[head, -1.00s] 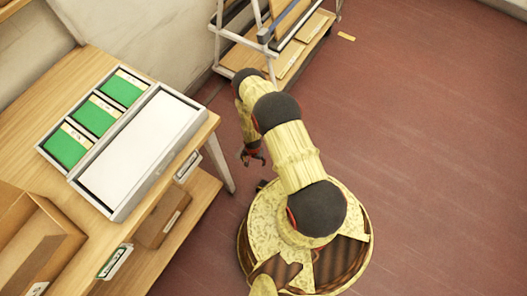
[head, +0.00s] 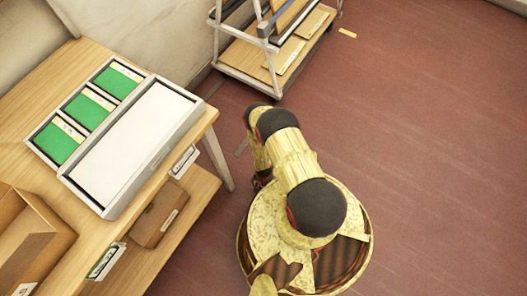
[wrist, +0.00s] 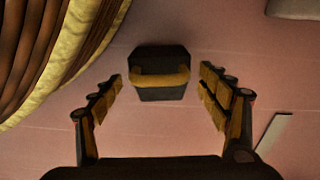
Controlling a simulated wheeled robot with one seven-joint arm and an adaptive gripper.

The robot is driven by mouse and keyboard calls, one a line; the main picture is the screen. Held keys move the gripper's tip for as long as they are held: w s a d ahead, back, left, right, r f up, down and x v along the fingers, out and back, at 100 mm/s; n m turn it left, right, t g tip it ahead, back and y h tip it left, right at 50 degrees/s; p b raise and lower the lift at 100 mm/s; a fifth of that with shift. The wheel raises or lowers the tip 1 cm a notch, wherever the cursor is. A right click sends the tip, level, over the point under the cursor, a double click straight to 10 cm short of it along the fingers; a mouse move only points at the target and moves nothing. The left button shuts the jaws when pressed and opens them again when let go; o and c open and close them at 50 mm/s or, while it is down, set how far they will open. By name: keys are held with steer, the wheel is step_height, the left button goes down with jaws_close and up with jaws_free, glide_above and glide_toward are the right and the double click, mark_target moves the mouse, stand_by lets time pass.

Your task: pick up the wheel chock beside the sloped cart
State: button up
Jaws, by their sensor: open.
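The wheel chock, a dark block with a tan-yellow band or handle across it (wrist: 160,76), lies on the red floor in the wrist view. It is ahead of my gripper (wrist: 165,88), roughly centred between the two fingers. The fingers are spread and apart from it on both sides. In the head view my gripper (head: 262,181) is low beside my base and mostly hidden by my arm; the chock cannot be made out there. The sloped cart (head: 250,66), a pale frame with leaning boards and a wooden bottom shelf, stands by the wall at the top.
A wooden workbench (head: 88,57) stands at left, with a tray of green cards (head: 150,160) on top and boxes on its lower shelf (head: 190,198). A bench leg (head: 217,160) is near my gripper. A small yellow piece (head: 347,33) lies beyond the cart. Floor at right is clear.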

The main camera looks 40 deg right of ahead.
step_height(320, 180, down, 2)
steer(key=shift+f+b, duration=0.15)
steer(key=shift+b, duration=0.2)
steer(key=shift+c, duration=0.4)
steer(key=c, duration=1.5)
